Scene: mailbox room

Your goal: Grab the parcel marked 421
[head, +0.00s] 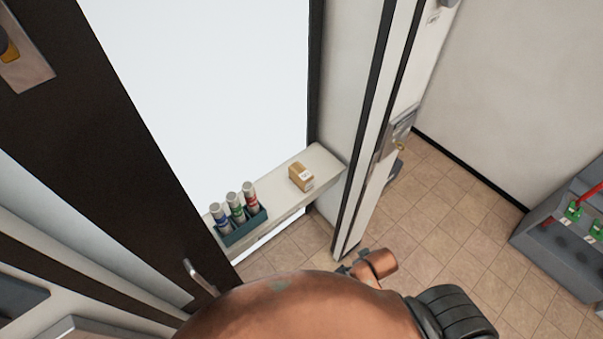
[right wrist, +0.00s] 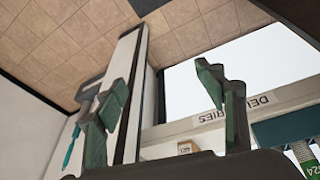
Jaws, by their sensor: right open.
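A small brown cardboard parcel (head: 301,177) with a white label sits on the white shelf (head: 322,158) behind the open doorway, near its right end. In the right wrist view the parcel (right wrist: 187,148) shows low between the fingers, partly hidden by my gripper body; its label is too small to read surely. My right gripper (right wrist: 166,100) is open and empty, its two green fingers wide apart, with the parcel beyond them. In the head view my copper-coloured arm covers the bottom middle. My left gripper is not in view.
A dark green holder (head: 243,229) with three banded tubes stands left of the parcel. A dark door (head: 120,130) is at the left, and a white door edge with a lock (head: 398,132) at the right. The shelf front carries a "DELIVERIES" label (right wrist: 262,101). A grey unit (head: 565,240) stands far right.

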